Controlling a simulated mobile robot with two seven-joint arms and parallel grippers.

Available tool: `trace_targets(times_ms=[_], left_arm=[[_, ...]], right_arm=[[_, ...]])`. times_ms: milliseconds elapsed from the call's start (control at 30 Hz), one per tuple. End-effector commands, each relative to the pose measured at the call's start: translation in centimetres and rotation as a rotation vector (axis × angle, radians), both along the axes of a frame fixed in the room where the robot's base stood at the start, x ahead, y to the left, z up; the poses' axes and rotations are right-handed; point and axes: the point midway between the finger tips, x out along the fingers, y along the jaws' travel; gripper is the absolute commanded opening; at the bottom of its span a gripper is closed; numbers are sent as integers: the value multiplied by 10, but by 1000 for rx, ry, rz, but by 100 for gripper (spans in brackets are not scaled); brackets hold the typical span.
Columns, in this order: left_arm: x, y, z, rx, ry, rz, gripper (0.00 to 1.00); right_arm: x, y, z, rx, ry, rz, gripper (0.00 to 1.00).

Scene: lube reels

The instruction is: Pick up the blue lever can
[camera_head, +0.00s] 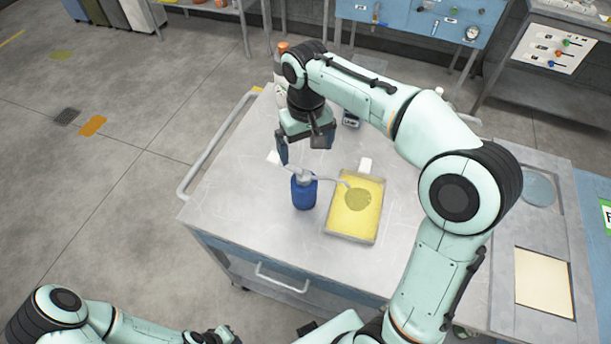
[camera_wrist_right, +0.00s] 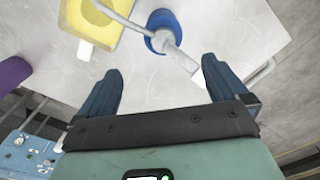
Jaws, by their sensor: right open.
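The blue lever can (camera_head: 304,192) stands upright on the metal cart top (camera_head: 240,190). It has a grey top and a long thin spout reaching right over a yellow tray. My right gripper (camera_head: 303,150) is open and empty, above and a little behind the can, its fingers pointing down. In the right wrist view the can (camera_wrist_right: 163,27) lies just beyond the two spread fingertips (camera_wrist_right: 162,75), apart from both. My left arm enters at the lower left; its gripper is not visible.
The yellow tray (camera_head: 356,228) with a dark patch lies right of the can. A bottle with an orange cap (camera_head: 281,50) stands at the cart's back, partly behind my right arm. A handle rail (camera_head: 218,145) edges the cart's left side. The cart's front left top is clear.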

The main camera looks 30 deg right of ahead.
Motion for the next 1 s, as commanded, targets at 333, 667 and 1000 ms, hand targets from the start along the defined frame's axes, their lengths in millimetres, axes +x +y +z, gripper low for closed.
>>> trace_targets(times_ms=[333,667,1000], left_arm=[[-14,0,-15,1,17,1,0],[-16,0,-17,0,18,0,0],[-18,0,-19,1,21,0,0]], right_arm=[[-2,0,-65,0,8,0,100],[-1,2,-93,-1,6,-1,100],[-1,5,-131,0,3,-1,100]])
